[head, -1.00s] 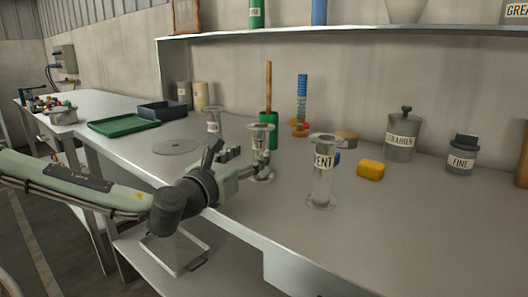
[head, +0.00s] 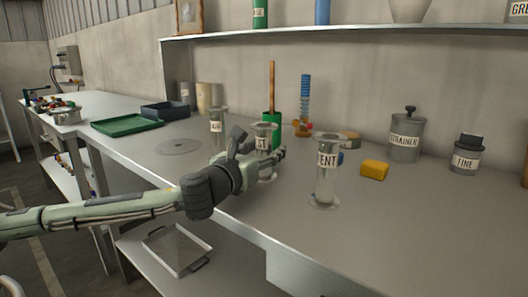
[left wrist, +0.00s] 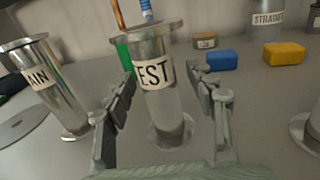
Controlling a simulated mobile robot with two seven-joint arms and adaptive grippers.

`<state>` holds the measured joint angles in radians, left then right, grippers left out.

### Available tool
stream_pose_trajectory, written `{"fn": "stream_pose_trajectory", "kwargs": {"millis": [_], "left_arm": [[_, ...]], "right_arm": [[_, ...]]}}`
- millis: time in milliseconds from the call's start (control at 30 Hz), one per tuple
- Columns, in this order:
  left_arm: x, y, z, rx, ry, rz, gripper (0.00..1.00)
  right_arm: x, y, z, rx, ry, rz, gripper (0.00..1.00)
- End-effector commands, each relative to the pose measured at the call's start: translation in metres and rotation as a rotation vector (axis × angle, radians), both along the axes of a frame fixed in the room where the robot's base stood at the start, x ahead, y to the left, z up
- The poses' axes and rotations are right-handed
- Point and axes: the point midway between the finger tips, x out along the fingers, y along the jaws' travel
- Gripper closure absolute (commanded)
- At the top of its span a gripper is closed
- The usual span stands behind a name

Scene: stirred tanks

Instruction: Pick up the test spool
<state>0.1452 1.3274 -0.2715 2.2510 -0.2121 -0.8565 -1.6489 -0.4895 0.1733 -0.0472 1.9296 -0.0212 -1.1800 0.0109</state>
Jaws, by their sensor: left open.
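In the left wrist view the spool (left wrist: 158,105) shows the letters "EST". My left gripper (head: 258,147) is open, its fingers level and close in front of the spool. In the left wrist view the fingers (left wrist: 162,82) flank the spool, with a gap visible at the right. I cannot tell whether the left finger touches it. My right gripper is not in view.
A similar spool (left wrist: 50,85) stands close on the left, and the vent spool (head: 325,180) on the right. Behind are a green holder with a wooden rod (head: 271,90), a blue block (left wrist: 222,60) and a yellow block (head: 374,170). The bench front at right is clear.

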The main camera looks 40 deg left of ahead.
Motion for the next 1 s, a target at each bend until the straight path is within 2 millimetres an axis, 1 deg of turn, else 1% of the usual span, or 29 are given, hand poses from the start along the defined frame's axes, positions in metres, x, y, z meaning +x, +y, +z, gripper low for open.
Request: {"fn": "stream_pose_trajectory", "kwargs": {"millis": [67, 500, 833, 933, 1000], "left_arm": [[0.0, 0.0, 0.0, 0.0, 0.0, 0.0, 0.45], [0.0, 0.0, 0.0, 0.0, 0.0, 0.0, 0.99], [0.0, 0.0, 0.002, 0.0, -0.002, 0.0, 1.0], [0.0, 0.0, 0.007, 0.0, -0.003, 0.0, 1.0], [0.0, 0.0, 0.014, 0.001, -0.006, 0.0, 1.0]], "right_arm": [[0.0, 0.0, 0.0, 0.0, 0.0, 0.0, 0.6], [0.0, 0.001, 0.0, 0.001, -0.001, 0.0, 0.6], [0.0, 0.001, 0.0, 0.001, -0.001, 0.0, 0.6], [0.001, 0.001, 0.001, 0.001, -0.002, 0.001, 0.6], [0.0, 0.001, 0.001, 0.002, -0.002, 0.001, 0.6]]}}
